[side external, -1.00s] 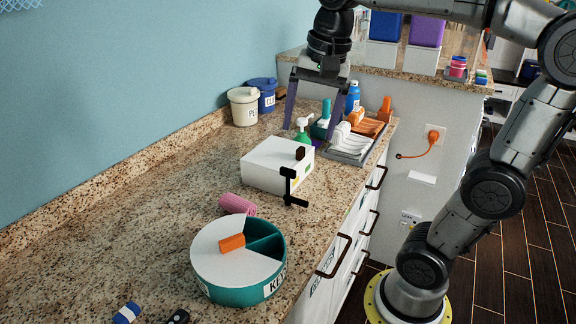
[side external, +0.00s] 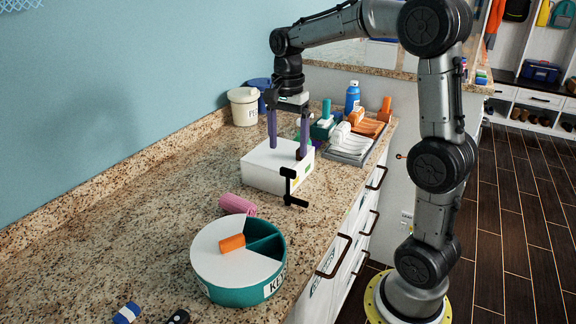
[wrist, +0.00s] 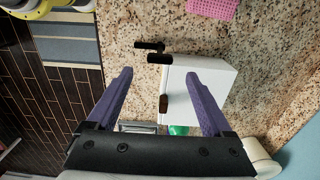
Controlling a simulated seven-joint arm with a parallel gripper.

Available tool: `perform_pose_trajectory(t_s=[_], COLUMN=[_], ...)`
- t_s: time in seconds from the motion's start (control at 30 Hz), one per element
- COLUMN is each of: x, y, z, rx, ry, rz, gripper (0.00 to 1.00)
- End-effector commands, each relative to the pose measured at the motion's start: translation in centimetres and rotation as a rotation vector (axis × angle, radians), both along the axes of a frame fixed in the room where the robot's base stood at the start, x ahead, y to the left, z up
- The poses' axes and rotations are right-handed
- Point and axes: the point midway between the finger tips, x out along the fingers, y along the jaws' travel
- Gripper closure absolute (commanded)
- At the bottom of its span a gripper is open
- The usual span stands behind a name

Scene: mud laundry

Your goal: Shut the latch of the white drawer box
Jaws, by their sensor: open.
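The white drawer box (side external: 262,173) sits on the granite counter; it also shows in the wrist view (wrist: 218,76). A black L-shaped latch handle (side external: 289,186) stands out at its near right corner, and two black bar ends show in the wrist view (wrist: 160,58). A small dark brown block (wrist: 163,103) is on the box's edge; in the side view a finger partly covers it. My gripper (side external: 288,152) is open and empty, pointing down over the box. In the wrist view the block lies between its purple fingers (wrist: 160,76). I cannot tell whether the fingertips touch the box.
A pink rolled cloth (side external: 237,204) and a round teal-and-white container (side external: 212,258) lie nearer the camera. A grey tray (side external: 350,148) with white and orange items, bottles and a cream canister (side external: 243,107) stand behind. The counter left of the box is clear.

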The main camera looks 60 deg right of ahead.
Motion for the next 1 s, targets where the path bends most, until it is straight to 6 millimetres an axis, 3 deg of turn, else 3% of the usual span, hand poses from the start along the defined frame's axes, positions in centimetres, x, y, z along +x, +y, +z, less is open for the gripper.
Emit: perform_pose_trajectory(t_s=[0.1,0.3,0.5,0.77,0.83,1.0], x=[-0.1,0.0,0.0,0.0,0.0,0.0], y=[0.0,0.0,0.0,0.0,0.0,0.0], z=[-2.4,-5.3,-6.5,-6.7,-6.7,-6.6], rx=[0.001,0.001,0.000,0.000,0.000,0.000], ry=[0.004,0.002,0.000,-0.001,-0.001,-0.001], rz=[0.001,0.001,0.001,0.001,0.001,0.001], gripper=[0.15,0.15,0.15,0.15,0.22,0.53])
